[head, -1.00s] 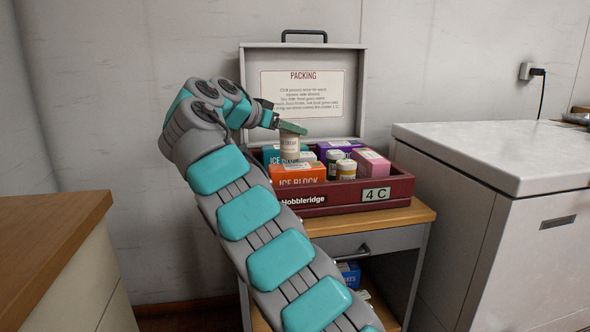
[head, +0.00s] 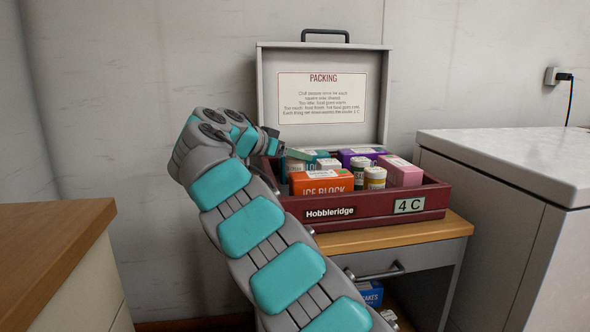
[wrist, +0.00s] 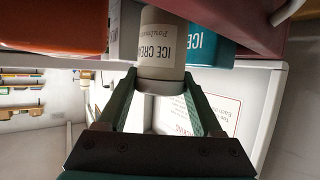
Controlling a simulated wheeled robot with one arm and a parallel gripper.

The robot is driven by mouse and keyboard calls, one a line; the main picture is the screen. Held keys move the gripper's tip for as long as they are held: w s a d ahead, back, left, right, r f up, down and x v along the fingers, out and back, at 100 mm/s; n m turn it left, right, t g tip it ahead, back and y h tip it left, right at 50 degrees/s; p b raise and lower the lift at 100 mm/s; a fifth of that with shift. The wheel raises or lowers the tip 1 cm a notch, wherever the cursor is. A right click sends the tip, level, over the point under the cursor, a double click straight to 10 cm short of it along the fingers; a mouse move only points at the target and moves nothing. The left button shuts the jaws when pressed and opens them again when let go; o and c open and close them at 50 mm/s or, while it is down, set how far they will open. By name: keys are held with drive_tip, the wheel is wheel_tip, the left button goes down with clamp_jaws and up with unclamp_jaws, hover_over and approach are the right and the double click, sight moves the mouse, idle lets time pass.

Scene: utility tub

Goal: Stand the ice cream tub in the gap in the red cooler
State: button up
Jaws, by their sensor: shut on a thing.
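The ice cream tub (wrist: 160,45) is a cream cylinder with dark lettering, upside down in the wrist view. My gripper (wrist: 160,88) is shut on its lid end. In the head view my gripper (head: 297,154) is low at the left part of the red cooler (head: 375,213), behind the orange ice block box (head: 321,184). The tub is mostly or wholly hidden there. In the wrist view the tub is between the orange box (wrist: 55,25) and a teal box (wrist: 212,45). I cannot tell whether it touches the cooler floor.
The cooler also holds a purple box (head: 360,153), a pink box (head: 402,172) and two small jars (head: 374,178). Its grey lid (head: 323,60) stands open behind, with a packing notice. The cooler sits on a wooden-topped cabinet (head: 400,238). A white chest (head: 510,160) stands at right.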

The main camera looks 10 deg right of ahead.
sight(288, 164)
drive_tip(key=shift+f, duration=1.45)
drive_tip(key=shift+f+b, duration=0.1)
drive_tip(key=shift+b, duration=0.25)
drive_tip(key=o, duration=1.2)
drive_tip(key=p+v, duration=0.1)
drive_tip(key=v, duration=1.1)
